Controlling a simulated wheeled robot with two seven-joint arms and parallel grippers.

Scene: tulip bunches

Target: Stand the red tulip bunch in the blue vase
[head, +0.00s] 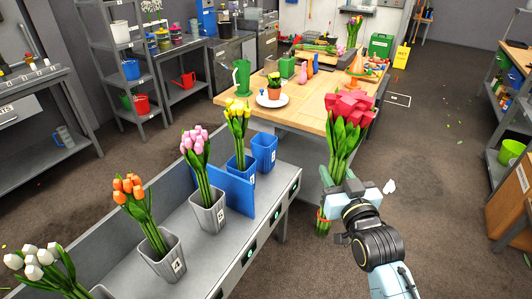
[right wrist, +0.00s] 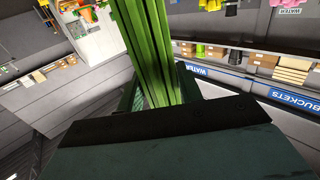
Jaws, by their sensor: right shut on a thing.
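The red tulip bunch (head: 348,108) is upright, slightly tilted, to the right of the bench. My right gripper (head: 328,205) is shut on its green stems, low on the bunch, with a band visible around the lower stems. In the right wrist view the stems (right wrist: 152,50) run up from between the fingers (right wrist: 160,90); the blooms are out of that view. An empty blue vase (head: 264,152) stands at the far end of the grey bench, left of the held bunch and apart from it. My left gripper is not in view.
A blue divider (head: 236,193) separates these from grey vases with pink (head: 195,142) and orange tulips (head: 130,188). A wooden table (head: 310,105) with a plate and pots stands behind.

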